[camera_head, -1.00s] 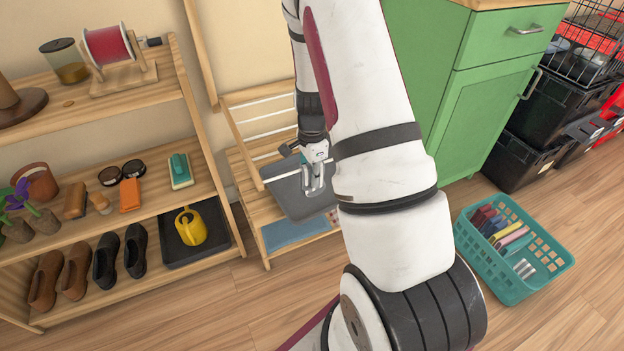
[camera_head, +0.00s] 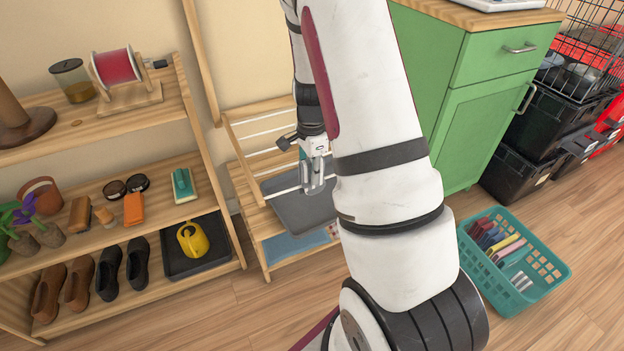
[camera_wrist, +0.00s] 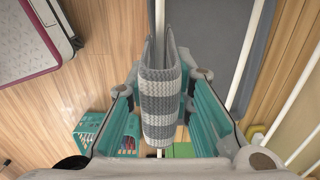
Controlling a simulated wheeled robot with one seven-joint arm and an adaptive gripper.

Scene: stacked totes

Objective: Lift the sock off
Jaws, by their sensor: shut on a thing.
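The sock (camera_wrist: 158,105) is knitted, with grey and white stripes. In the wrist view it is folded over a white rod (camera_wrist: 160,20), which shows beyond it and again at its near end. My gripper (camera_wrist: 160,88) has a teal-lined finger on each side of the sock and is shut on it. In the head view my gripper (camera_head: 316,188) is at the white rods of the wooden rack (camera_head: 250,200), beyond my arm. The sock is hard to make out there.
A dark grey tray (camera_head: 290,212) lies on the rack under my gripper. A shoe shelf (camera_head: 100,235) stands to the left and a green cabinet (camera_head: 455,120) to the right. A teal basket (camera_head: 540,262) sits on the floor at the right, with open floor in front.

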